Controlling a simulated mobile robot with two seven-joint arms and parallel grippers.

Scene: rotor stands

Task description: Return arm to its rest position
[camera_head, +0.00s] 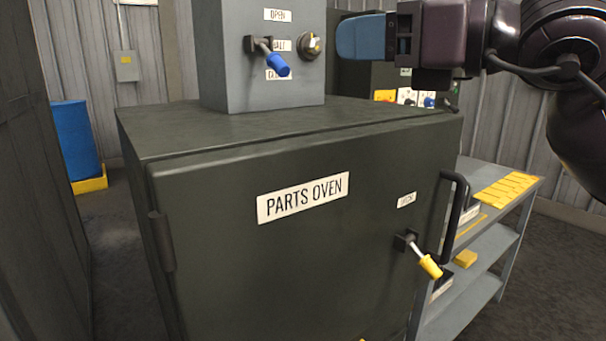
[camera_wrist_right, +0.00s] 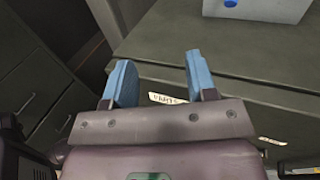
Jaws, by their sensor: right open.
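My left gripper and arm are not in the head view.
A grey control box (camera_head: 235,85) with a blue-tipped lever (camera_head: 275,64) stands on the oven. The shut oven door has a yellow-tipped lever (camera_head: 430,266) and a black handle (camera_head: 455,215). A grey shelf cart (camera_head: 510,235) stands at right. A blue barrel (camera_head: 75,140) stands at left.

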